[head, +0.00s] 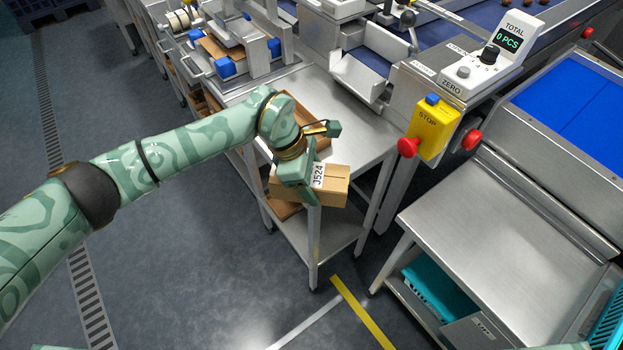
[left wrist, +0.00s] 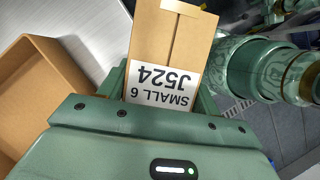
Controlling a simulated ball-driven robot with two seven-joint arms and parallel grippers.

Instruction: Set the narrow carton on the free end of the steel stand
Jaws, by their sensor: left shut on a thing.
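The narrow carton (head: 336,190) is a closed tan cardboard box with a white label reading J524. In the left wrist view the carton (left wrist: 172,35) shows its taped top and the label "SMALL 6 J524". My left gripper (head: 312,187) is shut on it, with a finger on either side in the left wrist view (left wrist: 163,88). The steel stand (head: 352,115) lies below and behind; the carton overlaps its near edge in the head view. I cannot tell the gap beneath the carton. My right gripper is not in view.
An open brown box (head: 300,112) stands on the stand, partly hidden by my left wrist; it also shows in the left wrist view (left wrist: 42,95). The steel top right of it is bare. A yellow stop box (head: 433,128) with red buttons is at the right.

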